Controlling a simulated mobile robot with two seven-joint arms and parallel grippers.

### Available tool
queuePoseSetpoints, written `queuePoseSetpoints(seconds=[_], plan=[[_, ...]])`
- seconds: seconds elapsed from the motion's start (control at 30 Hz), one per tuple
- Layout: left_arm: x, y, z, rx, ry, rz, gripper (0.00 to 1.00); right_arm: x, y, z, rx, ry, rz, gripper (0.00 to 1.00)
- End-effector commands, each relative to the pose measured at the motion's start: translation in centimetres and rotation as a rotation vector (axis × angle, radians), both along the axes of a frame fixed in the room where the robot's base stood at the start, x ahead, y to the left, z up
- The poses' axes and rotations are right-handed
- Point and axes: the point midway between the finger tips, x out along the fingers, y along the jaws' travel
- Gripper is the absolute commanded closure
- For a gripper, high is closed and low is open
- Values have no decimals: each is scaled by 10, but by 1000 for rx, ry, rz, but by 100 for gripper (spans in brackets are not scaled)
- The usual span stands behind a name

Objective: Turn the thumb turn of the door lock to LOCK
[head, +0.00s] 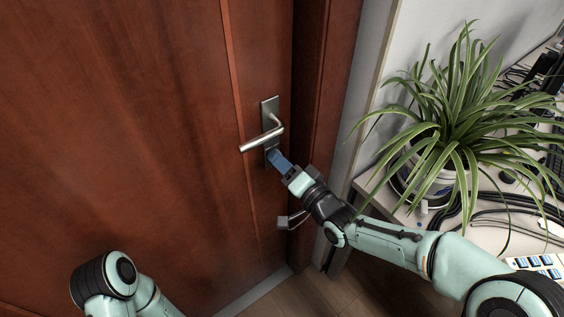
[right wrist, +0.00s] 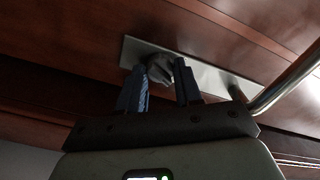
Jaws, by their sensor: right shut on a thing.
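The door lock's metal plate (head: 269,107) is on the brown door (head: 130,110), near its right edge. A silver lever handle (head: 262,140) sticks out of it to the left. My right gripper (head: 275,157) is at the lower part of the plate, just below the lever. In the right wrist view the grey thumb turn (right wrist: 160,68) sits between the two fingers of my right gripper (right wrist: 162,82), which is shut on it. The plate (right wrist: 215,78) runs behind it. The fingers hide the thumb turn in the head view. My left arm shows at the lower left, but its gripper is out of view.
The lever handle (right wrist: 290,80) is close to my right gripper. The door's left side is clear.

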Motion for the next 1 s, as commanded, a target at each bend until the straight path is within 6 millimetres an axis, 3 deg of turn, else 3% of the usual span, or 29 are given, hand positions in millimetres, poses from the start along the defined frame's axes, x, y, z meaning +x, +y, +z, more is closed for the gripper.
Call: queuePoseSetpoints(seconds=[0.37,0.4,0.47,0.83,1.0], plan=[[0,0,0,0,-1,0,57,0,1,-1,6,7,1,96],[0,0,0,0,-1,0,57,0,1,-1,6,7,1,59],[0,0,0,0,-1,0,57,0,1,-1,5,6,1,40],[1,0,1,0,-4,0,57,-3,-3,0,4,4,-1,40],[8,-2,9,0,-27,-2,57,-23,-18,1,2,5,-3,40]])
